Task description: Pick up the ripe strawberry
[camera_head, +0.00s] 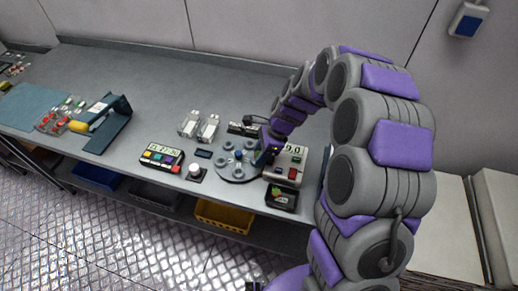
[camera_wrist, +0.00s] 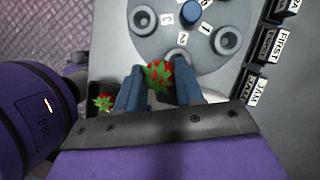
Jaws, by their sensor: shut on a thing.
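A red strawberry with green leaves (camera_wrist: 158,76) sits between the two blue fingers of my gripper (camera_wrist: 158,68) in the wrist view. The fingers are shut on it, one on each side. Below the strawberry is the edge of a round grey plate with cup-like rings (camera_wrist: 153,42). The plate also shows in the head view (camera_head: 226,173), with my gripper (camera_head: 268,155) over its right side. A second red and green berry (camera_wrist: 104,102) lies in a dark tray to the left in the wrist view. The held strawberry is hidden or too small to tell in the head view.
The dark tray (camera_head: 283,197) stands at the bench's front edge, beside a boxy device with a display (camera_head: 290,165). A timer with coloured buttons (camera_head: 162,157) and a white knob (camera_head: 195,171) stand left of the plate. Dark labelled boxes (camera_wrist: 263,48) line the right in the wrist view.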

